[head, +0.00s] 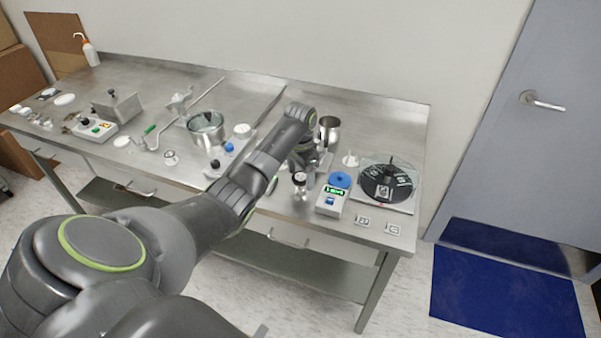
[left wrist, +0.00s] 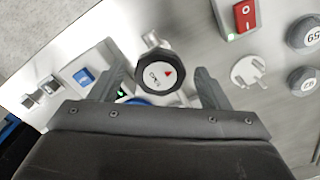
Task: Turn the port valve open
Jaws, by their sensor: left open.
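In the head view, my left gripper (head: 312,167) is low over the right part of the bench, by a small dark-topped fitting (head: 300,180) that looks like the same knob. The knob's lower side is hidden. My right gripper does not show.
A dark disc (head: 387,183), a steel jug (head: 329,130) and a steel pot (head: 206,128) stand nearby. A red switch (left wrist: 245,16) shows in the wrist view.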

